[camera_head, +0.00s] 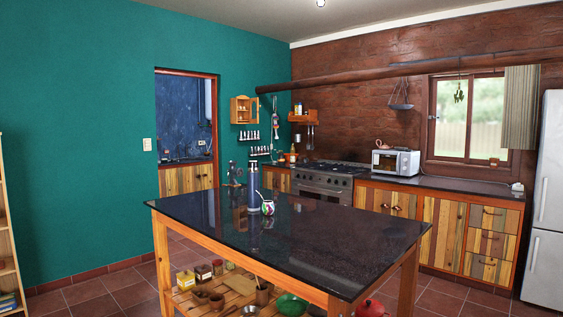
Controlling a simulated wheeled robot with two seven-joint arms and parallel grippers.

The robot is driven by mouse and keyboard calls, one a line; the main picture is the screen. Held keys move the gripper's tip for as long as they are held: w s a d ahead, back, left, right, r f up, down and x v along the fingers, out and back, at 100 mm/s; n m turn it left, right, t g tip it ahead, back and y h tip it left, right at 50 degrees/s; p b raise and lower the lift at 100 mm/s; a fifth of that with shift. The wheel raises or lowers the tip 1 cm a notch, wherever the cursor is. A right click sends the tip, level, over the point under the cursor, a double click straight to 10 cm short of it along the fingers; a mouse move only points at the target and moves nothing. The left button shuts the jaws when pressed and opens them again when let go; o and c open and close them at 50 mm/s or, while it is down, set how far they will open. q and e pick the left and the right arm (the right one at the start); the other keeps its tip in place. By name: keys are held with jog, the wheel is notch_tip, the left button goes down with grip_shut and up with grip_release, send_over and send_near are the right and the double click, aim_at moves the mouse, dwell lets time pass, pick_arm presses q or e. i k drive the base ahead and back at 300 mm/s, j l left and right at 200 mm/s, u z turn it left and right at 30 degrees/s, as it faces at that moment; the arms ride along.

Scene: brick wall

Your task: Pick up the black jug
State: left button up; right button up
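A tall, dark, narrow vessel (254,187) stands upright on the black top of the kitchen island (330,245), near its far side. It looks dark blue to black, with a slim upper part, and is the closest match to the black jug; I cannot tell for sure that it is the jug. A small patterned cup (267,208) stands just in front and to the right of it. A small dark metal object (234,174) shows to its left; its shape is too small to tell. Neither of my grippers is in view.
The island's near and right top is clear. Its lower wooden shelf holds jars, bowls, a green pot (291,305) and a red kettle (370,309). Behind stand a stove (325,183), a counter with a microwave (396,162), and a fridge (546,220) at right.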

aim_at(280, 160)
jog(key=z, duration=1.5)
jog(key=i, duration=4.7)
jog(key=i+u, duration=0.15)
jog(key=i, duration=0.55)
jog(key=i+l+u, duration=0.2)
jog(key=i, duration=0.5)
jog(key=i+j+u, duration=0.15)
jog(key=i+u, duration=0.65)
jog(key=u, duration=0.2)
jog(key=i+l+u, duration=0.15)
jog(key=i+u, duration=0.35)
jog(key=k, duration=0.05)
